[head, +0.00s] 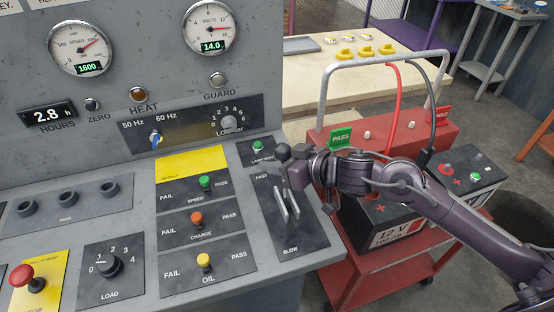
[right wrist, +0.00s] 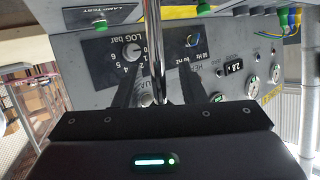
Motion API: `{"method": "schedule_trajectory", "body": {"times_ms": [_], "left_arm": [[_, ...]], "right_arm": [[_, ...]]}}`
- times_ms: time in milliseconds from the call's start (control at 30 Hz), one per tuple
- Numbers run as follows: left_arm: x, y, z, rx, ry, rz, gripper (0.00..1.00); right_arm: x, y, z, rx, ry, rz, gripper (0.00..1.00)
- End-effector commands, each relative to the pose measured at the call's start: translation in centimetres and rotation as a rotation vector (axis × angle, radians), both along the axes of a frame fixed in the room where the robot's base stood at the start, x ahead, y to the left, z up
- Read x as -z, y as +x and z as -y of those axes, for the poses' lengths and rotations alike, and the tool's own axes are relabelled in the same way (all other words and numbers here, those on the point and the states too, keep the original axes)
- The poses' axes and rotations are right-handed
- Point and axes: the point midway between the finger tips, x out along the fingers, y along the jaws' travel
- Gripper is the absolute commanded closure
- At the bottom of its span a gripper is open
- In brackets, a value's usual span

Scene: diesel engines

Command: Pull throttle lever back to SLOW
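The throttle lever's black plate (head: 298,235) is on the sloped panel, with FAST at its top and SLOW at its bottom. A dark round knob (head: 282,152) shows near the FAST end; two pale bars stand below it. My right gripper (head: 290,172) reaches in from the right over the upper part of the plate and hides much of the lever. In the right wrist view a shiny rod (right wrist: 153,45) runs between two dark fingers, which look apart, with panel visible beside the rod. Contact with the rod is unclear. My left gripper is not in view.
Toggle switches marked SPEED, CHARGE and OIL (head: 203,260) stand just left of the plate. A green lamp (head: 258,146) sits above it. A red cart (head: 385,255) with a 12 V battery (head: 385,225) stands to the right, under my right arm.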

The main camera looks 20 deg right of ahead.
Motion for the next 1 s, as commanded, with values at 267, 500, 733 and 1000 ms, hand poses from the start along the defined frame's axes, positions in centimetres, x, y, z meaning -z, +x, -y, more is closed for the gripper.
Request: {"method": "schedule_trajectory", "body": {"times_ms": [267, 500, 733, 1000], "left_arm": [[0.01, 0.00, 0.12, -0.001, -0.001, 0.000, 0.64], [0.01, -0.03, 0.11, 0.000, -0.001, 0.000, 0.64], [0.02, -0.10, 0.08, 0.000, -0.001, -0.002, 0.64], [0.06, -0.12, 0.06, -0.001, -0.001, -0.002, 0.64]], "right_arm": [[0.03, 0.01, 0.00, 0.000, 0.000, 0.000, 0.71], [-0.02, 0.02, 0.01, 0.001, 0.000, 0.001, 1.00], [-0.24, 0.09, 0.03, 0.002, 0.003, 0.005, 1.00], [-0.56, 0.26, 0.04, 0.003, 0.006, 0.015, 1.00]]}}
